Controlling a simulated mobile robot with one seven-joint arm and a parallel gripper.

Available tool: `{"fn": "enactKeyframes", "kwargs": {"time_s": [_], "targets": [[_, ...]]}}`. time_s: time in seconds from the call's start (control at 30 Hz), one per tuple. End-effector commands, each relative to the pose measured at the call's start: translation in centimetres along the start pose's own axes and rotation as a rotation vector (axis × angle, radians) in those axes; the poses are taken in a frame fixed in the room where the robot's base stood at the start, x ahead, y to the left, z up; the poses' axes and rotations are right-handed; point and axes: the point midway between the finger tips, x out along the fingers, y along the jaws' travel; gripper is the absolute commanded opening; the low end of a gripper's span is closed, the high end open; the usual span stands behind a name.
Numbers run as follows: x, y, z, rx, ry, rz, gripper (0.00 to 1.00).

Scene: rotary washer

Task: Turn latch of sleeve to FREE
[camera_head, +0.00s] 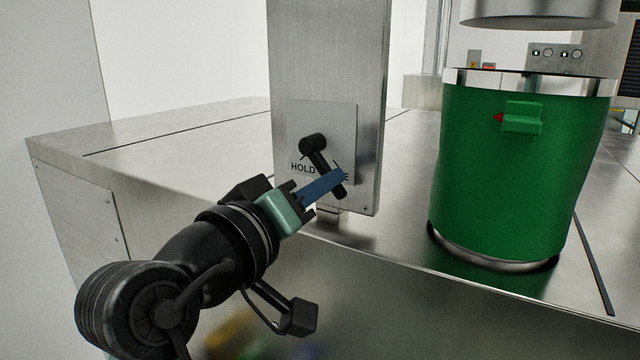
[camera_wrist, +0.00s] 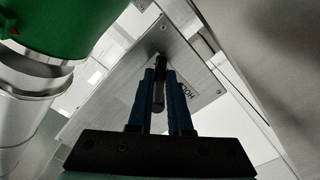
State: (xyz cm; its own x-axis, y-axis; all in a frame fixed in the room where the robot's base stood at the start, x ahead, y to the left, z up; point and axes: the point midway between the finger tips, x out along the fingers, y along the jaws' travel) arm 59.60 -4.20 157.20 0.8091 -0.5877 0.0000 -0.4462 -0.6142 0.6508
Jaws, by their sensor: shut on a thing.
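The latch (camera_head: 317,157) is a black bar handle with a round knob end, on a metal plate (camera_head: 338,118) fixed to an upright metal post. It slants from upper left to lower right. The word HOLD stands to its left; the label at its right is mostly hidden, with only a last E showing. My gripper (camera_head: 338,178) is shut on the latch near its lower end, with blue fingers. In the wrist view, the latch (camera_wrist: 160,68) lies between the two fingers of my gripper (camera_wrist: 161,88), and part of HOLD shows at the right.
A green drum (camera_head: 500,180) with a metal rim and a green block with a red pointer stands right of the post (camera_head: 330,55). The steel counter (camera_head: 180,130) is clear at the left. A round metal part (camera_head: 540,12) hangs above the drum.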

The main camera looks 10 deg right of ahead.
Motion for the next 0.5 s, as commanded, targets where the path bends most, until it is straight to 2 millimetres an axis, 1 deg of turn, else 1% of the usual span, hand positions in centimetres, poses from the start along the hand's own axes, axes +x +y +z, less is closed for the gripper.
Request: {"fn": "enactKeyframes", "kwargs": {"time_s": [0.17, 0.2, 0.33, 0.37, 0.5], "targets": [[0.04, -0.03, 0.1, 0.0, -0.003, 0.0, 0.0], [0.04, -0.03, 0.1, 0.0, -0.003, 0.0, 0.21], [0.04, -0.02, 0.08, 0.001, -0.002, 0.0, 0.44], [0.03, -0.02, 0.07, 0.001, -0.002, 0.0, 0.47], [0.02, -0.02, 0.04, 0.001, -0.001, 0.0, 0.47]]}}
